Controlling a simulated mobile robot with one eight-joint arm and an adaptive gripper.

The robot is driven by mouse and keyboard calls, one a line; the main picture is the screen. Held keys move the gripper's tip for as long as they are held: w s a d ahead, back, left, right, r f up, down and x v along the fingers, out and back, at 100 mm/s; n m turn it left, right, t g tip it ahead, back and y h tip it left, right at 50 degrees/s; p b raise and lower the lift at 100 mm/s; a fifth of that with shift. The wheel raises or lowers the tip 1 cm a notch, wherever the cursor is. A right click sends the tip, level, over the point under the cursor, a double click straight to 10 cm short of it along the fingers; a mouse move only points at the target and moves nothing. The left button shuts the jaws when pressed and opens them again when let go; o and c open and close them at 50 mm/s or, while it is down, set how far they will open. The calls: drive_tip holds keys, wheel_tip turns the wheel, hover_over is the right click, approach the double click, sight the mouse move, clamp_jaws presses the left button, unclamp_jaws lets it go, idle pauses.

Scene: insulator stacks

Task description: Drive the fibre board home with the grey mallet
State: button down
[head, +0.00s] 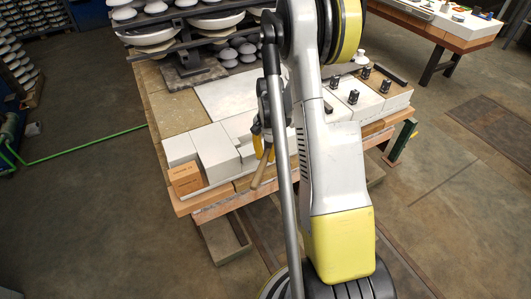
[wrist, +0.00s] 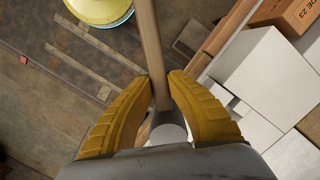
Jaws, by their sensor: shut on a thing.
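My gripper (head: 263,148) is above the front edge of the worktable (head: 232,203), left of my arm. Its yellow fingers (wrist: 160,88) are closed around the grey mallet's wooden handle (wrist: 148,45). The handle also shows in the head view (head: 262,171), pointing down past the table's front edge. The grey mallet head (wrist: 168,132) is close to the palm in the wrist view, partly hidden by the gripper. A tan-olive board (head: 175,113) lies flat on the table's left part; I cannot tell whether it is the fibre board.
White blocks (head: 216,150) and an orange-brown box (head: 185,179) stand at the table's front left. A white slab (head: 232,97) lies behind. Small black items (head: 353,97) stand on blocks at the right. Racked insulators (head: 205,22) stand at the back. Floor is free in front left.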

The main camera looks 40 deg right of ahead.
drive_tip(key=shift+s+a+f, duration=0.1)
drive_tip(key=shift+s+f, duration=0.05)
drive_tip(key=shift+f, duration=0.05)
drive_tip(key=w+f+b, duration=0.3)
drive_tip(key=f+b, duration=0.2)
drive_tip(key=f, duration=0.3)
drive_tip(key=shift+d+f, duration=0.35)
drive_tip(key=shift+d, duration=0.05)
drive_tip(key=shift+w, duration=0.2)
idle(0.6)
drive_tip(key=shift+w+d+b, duration=0.2)
drive_tip(key=shift+w, duration=0.4)
drive_tip(key=shift+w+d+b, duration=0.15)
drive_tip(key=shift+w, duration=0.5)
idle(1.7)
